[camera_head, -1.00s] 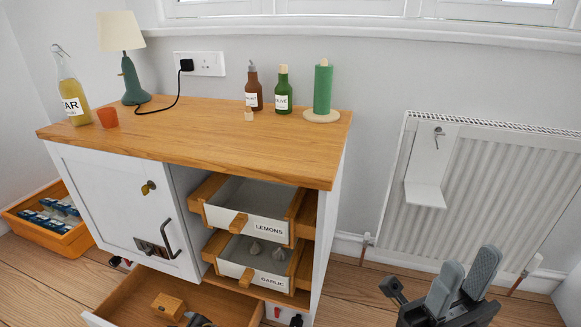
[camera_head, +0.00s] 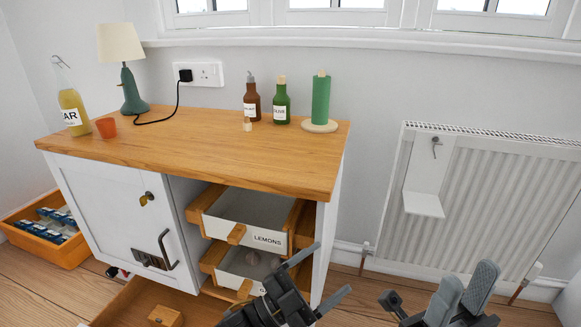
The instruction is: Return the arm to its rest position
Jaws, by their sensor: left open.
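My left gripper (camera_head: 322,273) is at the bottom centre, in front of the right side of the cabinet. Its fingers are spread and nothing shows between them. It covers part of the lower small drawer (camera_head: 236,268) in the view. My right gripper (camera_head: 468,285) is at the bottom right, in front of the radiator. Its two grey fingers point up, with no object seen in it; how far they are apart is unclear. Most of both arms is out of view.
The wooden-topped cabinet (camera_head: 180,151) bears bottles, a lamp and a green roll. The LEMONS drawer (camera_head: 244,224) and the bottom drawer (camera_head: 124,300) stand out; a wooden block (camera_head: 165,316) lies in the bottom one. A radiator (camera_head: 490,200) with a white shelf (camera_head: 423,204) is on the right.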

